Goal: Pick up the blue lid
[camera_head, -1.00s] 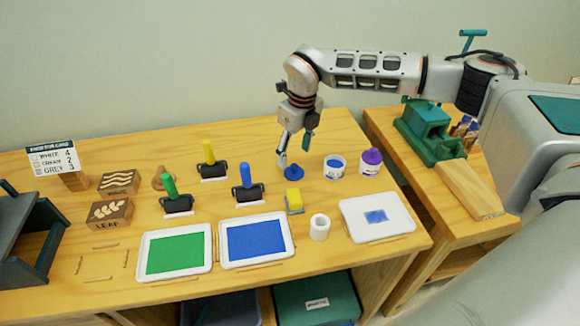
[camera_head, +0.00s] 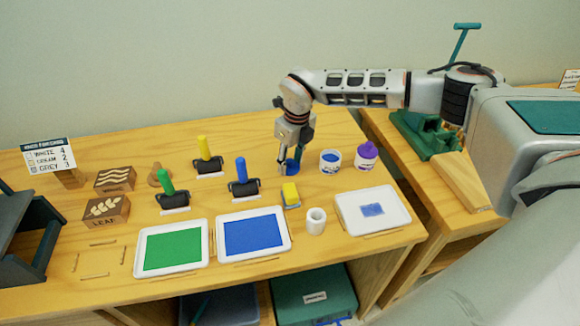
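The blue lid (camera_head: 293,167) lies on the wooden table, left of an open blue paint jar (camera_head: 330,161). My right gripper (camera_head: 289,165) points down at the lid, with its fingers apart and the lid between or just behind them. The fingers partly hide the lid, and I cannot tell whether they touch it. My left gripper is not in view.
A purple-capped jar (camera_head: 366,155) stands right of the open jar. A blue-handled roller (camera_head: 242,182) stands to the left.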

